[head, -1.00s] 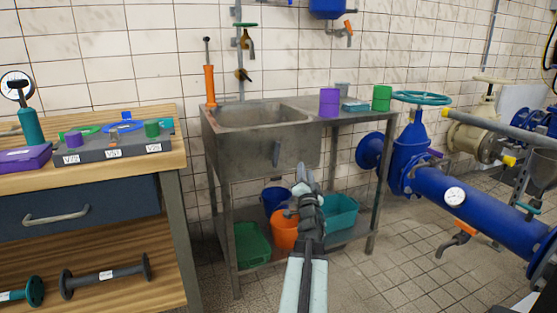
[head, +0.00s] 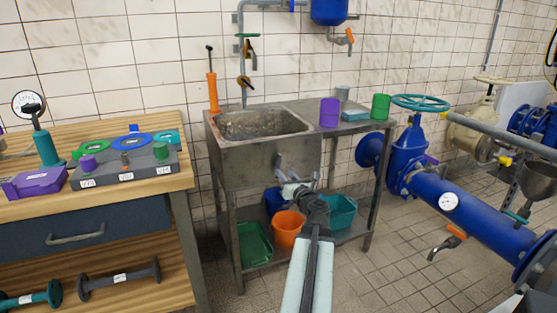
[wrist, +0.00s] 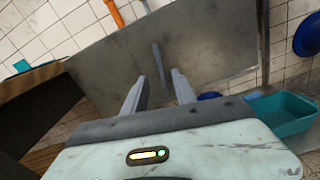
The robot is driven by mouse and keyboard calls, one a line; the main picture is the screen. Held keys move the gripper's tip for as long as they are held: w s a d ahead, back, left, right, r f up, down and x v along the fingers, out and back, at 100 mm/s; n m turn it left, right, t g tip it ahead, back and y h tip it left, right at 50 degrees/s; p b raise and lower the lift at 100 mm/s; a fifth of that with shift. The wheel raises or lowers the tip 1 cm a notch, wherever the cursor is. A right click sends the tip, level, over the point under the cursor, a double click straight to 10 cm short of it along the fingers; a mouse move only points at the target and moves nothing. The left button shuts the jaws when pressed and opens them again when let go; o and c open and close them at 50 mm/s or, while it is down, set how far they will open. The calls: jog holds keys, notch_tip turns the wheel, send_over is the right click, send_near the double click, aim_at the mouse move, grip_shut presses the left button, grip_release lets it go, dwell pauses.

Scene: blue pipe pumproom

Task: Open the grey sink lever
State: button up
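The grey sink lever (wrist: 160,66) hangs on the front panel of the metal sink (head: 237,172). In the wrist view it stands slightly tilted, between my gripper's two fingers and a little beyond their tips. My gripper (wrist: 158,82) is open, with its fingers pointing at the panel and no clear contact with the lever. In the head view my gripper (head: 297,168) is in front of the sink's lower front and partly hides the lever there.
A wooden workbench (head: 185,181) with a drawer stands close on the left. Under the sink are an orange bucket (head: 288,228), a green crate (head: 252,244) and a teal tub (head: 341,212). Blue pipework (head: 470,196) runs on the right. Tiled floor is free between them.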

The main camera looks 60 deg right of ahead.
aim_at(279, 167)
jog(key=x, duration=0.8)
jog(key=shift+s+f, duration=0.1)
